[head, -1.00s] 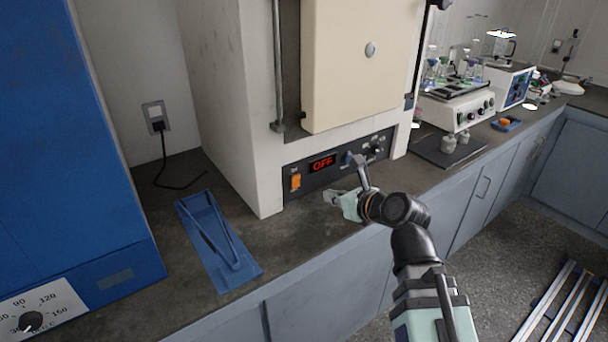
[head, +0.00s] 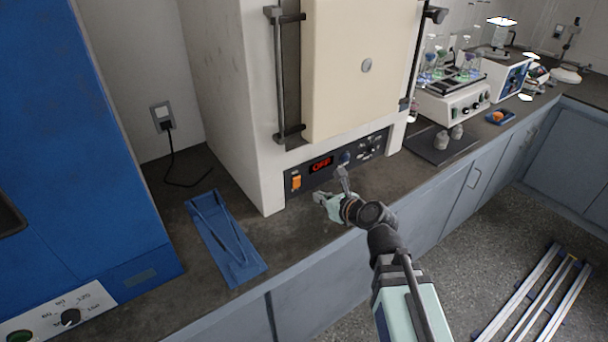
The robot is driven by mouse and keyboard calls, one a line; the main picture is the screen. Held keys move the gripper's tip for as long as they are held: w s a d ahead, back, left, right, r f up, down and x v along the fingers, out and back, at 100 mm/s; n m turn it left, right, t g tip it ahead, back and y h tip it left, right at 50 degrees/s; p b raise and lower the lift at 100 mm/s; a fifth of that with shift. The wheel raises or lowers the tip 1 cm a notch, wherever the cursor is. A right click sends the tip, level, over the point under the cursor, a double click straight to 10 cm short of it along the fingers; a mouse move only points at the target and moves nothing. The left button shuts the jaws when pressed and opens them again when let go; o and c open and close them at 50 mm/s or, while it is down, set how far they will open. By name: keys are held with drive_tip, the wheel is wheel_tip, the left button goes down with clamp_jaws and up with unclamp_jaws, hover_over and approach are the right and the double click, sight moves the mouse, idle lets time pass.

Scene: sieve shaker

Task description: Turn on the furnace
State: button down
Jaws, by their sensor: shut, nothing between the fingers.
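The furnace (head: 235,130) is a tall off-white box with a cream door (head: 365,75), standing on the dark counter. Its dark control panel (head: 325,173) runs along the lower front. The panel has an orange rocker switch (head: 296,182) at its left, a red display (head: 320,164) reading OFF, and knobs (head: 370,147) at its right. My gripper (head: 320,198) is shut and empty. It is in front of the panel, below the display and to the right of the orange switch in the picture. Whether its tip touches anything is too small to tell.
A blue tray (head: 257,268) with tongs lies on the counter to the left, by a blue oven (head: 80,130). A shaker with flasks (head: 452,103) stands to the right of the furnace. Bare counter (head: 295,232) lies in front of the furnace.

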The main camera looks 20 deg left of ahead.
sight(298, 180)
drive_tip(key=x, duration=0.5)
drive_tip(key=shift+w+a+f, duration=0.1)
drive_tip(key=shift+w+a, duration=0.05)
drive_tip(key=shift+w+a+r, duration=0.5)
drive_tip(key=shift+w+a, duration=0.1)
drive_tip(key=shift+a, duration=0.2)
drive_tip(key=shift+w+a+r, duration=0.25)
drive_tip(key=shift+w+a, duration=0.15)
drive_tip(key=shift+a, duration=0.2)
drive_tip(key=shift+r+p, duration=0.15)
drive_tip(key=shift+p, duration=0.4)
